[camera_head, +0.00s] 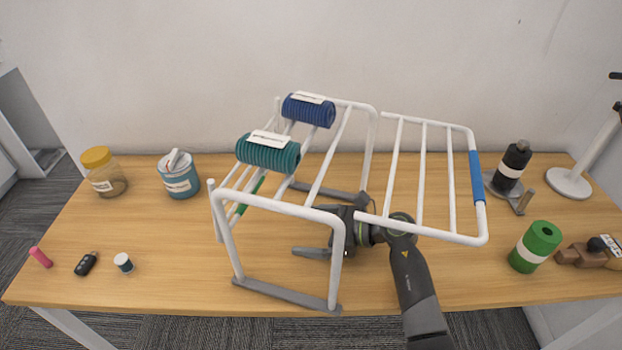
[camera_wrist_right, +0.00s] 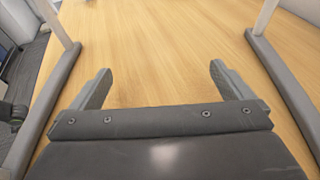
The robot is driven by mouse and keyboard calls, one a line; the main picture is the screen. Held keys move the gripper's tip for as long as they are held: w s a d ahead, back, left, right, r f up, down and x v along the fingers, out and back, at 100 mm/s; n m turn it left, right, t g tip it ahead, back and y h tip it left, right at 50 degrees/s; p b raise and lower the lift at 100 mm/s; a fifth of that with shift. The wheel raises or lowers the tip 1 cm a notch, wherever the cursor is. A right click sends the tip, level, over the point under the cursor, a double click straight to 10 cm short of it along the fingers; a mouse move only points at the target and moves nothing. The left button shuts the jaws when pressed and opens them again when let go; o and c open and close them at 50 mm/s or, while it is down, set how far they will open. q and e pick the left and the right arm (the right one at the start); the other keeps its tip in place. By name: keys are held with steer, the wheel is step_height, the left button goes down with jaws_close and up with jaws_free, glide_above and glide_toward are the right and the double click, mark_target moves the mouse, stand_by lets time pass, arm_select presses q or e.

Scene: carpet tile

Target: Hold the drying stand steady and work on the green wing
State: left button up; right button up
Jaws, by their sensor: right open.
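The white drying stand (camera_head: 325,213) stands on the wooden table with grey feet along its base. Its right wing, with a blue sleeve (camera_head: 477,176), is spread out to the right. A green sleeve (camera_head: 241,207) shows on the left side, partly hidden behind the stand's bars; the green wing seems folded down there. My right gripper (camera_head: 318,232) is under the stand's top, between its legs, with nothing between its fingers. In the right wrist view, its open fingers (camera_wrist_right: 160,75) point over bare wood, with a grey foot on either side. My left gripper is not in view.
Teal (camera_head: 268,153) and blue (camera_head: 308,110) rolls lie on the stand's top. A jar (camera_head: 104,172) and blue tin (camera_head: 179,175) stand left. Small items lie front left.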

steer(key=shift+c, duration=0.4)
jaws_close()
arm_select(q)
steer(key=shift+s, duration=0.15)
arm_select(e)
steer(key=c, duration=0.5)
jaws_free()
